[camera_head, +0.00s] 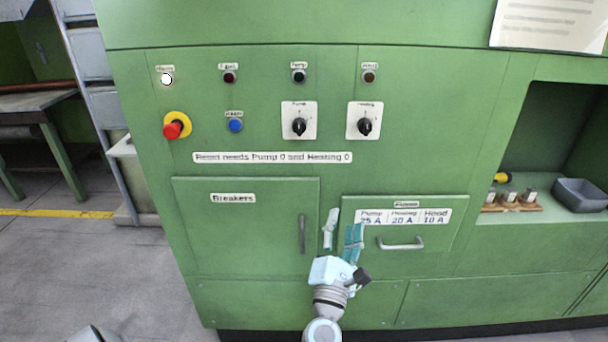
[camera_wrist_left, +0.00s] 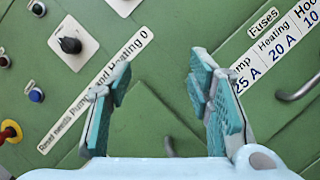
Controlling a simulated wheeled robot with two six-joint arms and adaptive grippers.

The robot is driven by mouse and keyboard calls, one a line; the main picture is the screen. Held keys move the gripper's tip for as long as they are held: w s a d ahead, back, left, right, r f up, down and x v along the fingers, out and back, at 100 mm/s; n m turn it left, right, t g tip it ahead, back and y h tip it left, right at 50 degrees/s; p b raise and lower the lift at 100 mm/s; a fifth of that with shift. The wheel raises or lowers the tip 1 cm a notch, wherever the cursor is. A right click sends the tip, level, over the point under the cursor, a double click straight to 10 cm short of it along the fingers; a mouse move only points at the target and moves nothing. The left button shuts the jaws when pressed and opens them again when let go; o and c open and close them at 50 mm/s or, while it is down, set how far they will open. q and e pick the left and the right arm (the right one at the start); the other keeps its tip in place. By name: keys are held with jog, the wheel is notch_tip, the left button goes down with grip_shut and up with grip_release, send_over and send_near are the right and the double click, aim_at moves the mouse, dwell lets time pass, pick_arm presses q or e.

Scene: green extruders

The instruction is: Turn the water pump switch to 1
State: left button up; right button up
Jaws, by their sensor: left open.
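The pump switch (camera_head: 299,127) is a black rotary knob on a white plate on the green panel. Its pointer looks roughly upright; the numbers around it are too small to read. It also shows at the upper left of the left wrist view (camera_wrist_left: 70,45). My left gripper (camera_head: 343,226) is open and empty, with teal finger pads. In the head view it is below and to the right of the pump switch, in front of the panel by the fuse drawer, apart from the knob. Its spread fingers (camera_wrist_left: 160,78) also show in the left wrist view. My right gripper is not in view.
The similar heating switch (camera_head: 365,127) is right of the pump switch. A red emergency button (camera_head: 173,130), blue button (camera_head: 235,125) and several lamps surround them. The breakers door handle (camera_head: 302,234) and fuse drawer handle (camera_head: 402,244) stick out near my gripper.

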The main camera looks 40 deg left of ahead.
aim_at(300, 134)
pick_arm(q)
jog(key=s+a+r+n+g+y, duration=0.4)
jog(key=a+r+n+y, duration=0.25)
jog(key=r+n, duration=0.7)
jog(key=w+a+n, duration=0.1)
jog(key=w+a, duration=0.1)
jog(key=w+a+r+p, duration=0.1)
jog(key=w+a, duration=0.2)
jog(key=w+a+n+y, duration=0.1)
jog(key=w+a, duration=0.2)
jog(key=shift+r+n+p, duration=0.3)
jog(key=shift+n, duration=0.05)
jog(key=shift+w+a+r, duration=0.25)
jog(key=shift+w+a, duration=0.2)
grip_shut()
